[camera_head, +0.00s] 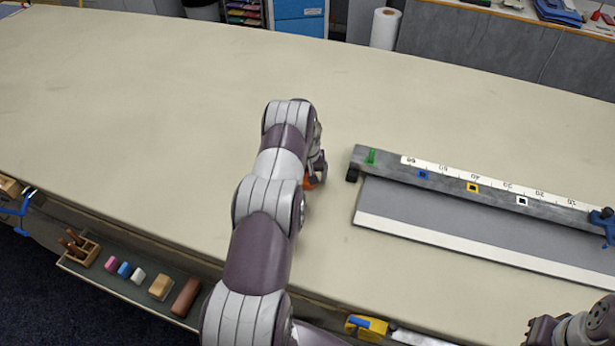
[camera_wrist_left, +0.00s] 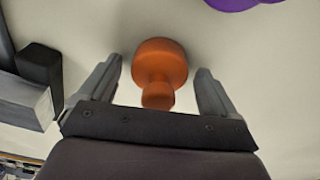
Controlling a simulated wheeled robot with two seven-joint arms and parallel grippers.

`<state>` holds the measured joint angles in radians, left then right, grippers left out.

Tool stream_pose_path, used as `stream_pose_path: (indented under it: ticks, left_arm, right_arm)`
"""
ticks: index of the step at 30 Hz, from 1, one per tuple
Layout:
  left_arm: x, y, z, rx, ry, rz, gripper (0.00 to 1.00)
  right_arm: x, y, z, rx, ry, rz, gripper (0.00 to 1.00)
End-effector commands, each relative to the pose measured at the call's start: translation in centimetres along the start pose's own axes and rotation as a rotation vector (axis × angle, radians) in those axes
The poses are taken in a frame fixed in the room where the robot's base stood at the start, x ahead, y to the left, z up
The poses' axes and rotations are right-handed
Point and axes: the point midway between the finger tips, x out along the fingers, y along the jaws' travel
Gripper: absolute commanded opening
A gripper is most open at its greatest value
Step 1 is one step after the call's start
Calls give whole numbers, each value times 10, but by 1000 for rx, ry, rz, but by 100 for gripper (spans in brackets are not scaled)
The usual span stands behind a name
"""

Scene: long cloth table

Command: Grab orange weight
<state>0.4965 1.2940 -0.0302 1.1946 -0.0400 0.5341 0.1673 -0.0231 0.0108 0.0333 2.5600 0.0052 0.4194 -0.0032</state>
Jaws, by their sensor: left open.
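The orange weight (camera_wrist_left: 160,62) stands on the cloth table, a knobbed round piece seen from above in the left wrist view. My left gripper (camera_wrist_left: 159,78) is open, with one finger on either side of the weight and visible gaps on both sides. In the head view only a bit of the orange weight (camera_head: 310,184) shows beside my left gripper (camera_head: 318,165); my arm hides the rest. Part of my right arm shows at the bottom right, but its gripper is not in view.
A long ruler bar (camera_head: 450,180) on a grey board (camera_head: 450,216) lies to the right, with a blue clamp (camera_head: 605,222) at its end. A purple thing (camera_wrist_left: 235,3) is cut off in the wrist view. A tool tray (camera_head: 135,285) hangs below the front edge. The table's left side is clear.

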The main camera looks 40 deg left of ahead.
Motion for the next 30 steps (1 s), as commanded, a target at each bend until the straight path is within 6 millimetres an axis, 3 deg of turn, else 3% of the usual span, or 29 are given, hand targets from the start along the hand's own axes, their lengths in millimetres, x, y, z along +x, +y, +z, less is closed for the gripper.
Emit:
stream_pose_path:
  ticks: [1, 2, 9, 10, 20, 30]
  left_arm:
    - [0, 0, 0, 0, 0, 0, 91]
    - [0, 0, 0, 0, 0, 0, 85]
    - [0, 0, 0, 1, 0, 0, 7]
    - [0, 0, 0, 1, 0, 0, 0]
    - [-5, 0, -3, 0, 5, 1, 0]
    - [-41, 3, -8, 2, 6, 1, 0]
  right_arm:
    - [0, 0, 0, 0, 0, 0, 0]
    - [0, 0, 0, 0, 0, 0, 0]
    - [0, 0, 0, 0, 0, 0, 0]
    - [0, 0, 0, 0, 0, 0, 0]
    - [3, 0, 0, 0, 0, 0, 0]
    - [24, 0, 3, 0, 0, 0, 0]
